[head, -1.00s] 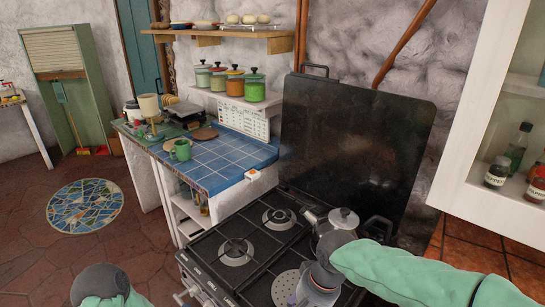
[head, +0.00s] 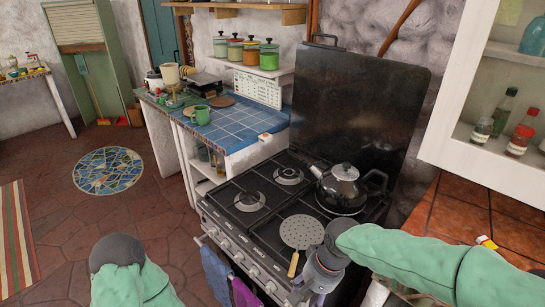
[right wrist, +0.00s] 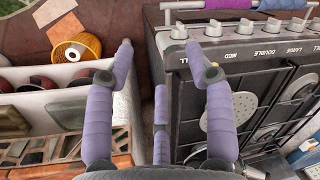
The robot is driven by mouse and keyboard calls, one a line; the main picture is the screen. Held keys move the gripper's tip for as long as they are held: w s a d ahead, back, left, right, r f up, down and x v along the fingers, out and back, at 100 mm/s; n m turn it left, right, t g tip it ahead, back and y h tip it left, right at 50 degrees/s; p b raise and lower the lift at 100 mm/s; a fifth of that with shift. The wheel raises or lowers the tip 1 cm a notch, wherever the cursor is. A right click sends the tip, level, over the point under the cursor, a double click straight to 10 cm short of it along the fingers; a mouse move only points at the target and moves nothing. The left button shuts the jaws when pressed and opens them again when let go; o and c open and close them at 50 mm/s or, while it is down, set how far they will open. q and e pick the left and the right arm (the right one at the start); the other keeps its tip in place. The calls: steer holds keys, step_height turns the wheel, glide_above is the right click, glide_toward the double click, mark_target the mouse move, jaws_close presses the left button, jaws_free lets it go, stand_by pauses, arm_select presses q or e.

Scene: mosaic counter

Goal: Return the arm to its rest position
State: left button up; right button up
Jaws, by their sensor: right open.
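My right arm comes in from the right in the head view, and its gripper (head: 318,284) hangs over the front right corner of the stove (head: 262,246), clear of the kettle. In the right wrist view the purple fingers of my right gripper (right wrist: 162,56) are spread with nothing between them, above the gap beside the stove front (right wrist: 240,62). My left arm (head: 125,272) shows only as a green sleeve and dark joint at the bottom left. Its gripper is out of frame.
A dark kettle (head: 343,186) stands on the back right burner. A perforated disc (head: 301,232) with a wooden handle lies on the front right burner. Towels (head: 216,272) hang at the stove front. An orange-tiled counter (head: 465,222) lies right, under a white cabinet (head: 452,142).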

step_height(320, 180, down, 20)
steer(key=s+f+y, duration=0.1)
steer(key=s, duration=0.1)
steer(key=s+f, duration=0.9)
steer(key=f, duration=0.3)
steer(key=shift+s+d+f+y, duration=0.15)
steer(key=shift+d+f+y, duration=0.15)
steer(key=shift+d, duration=0.1)
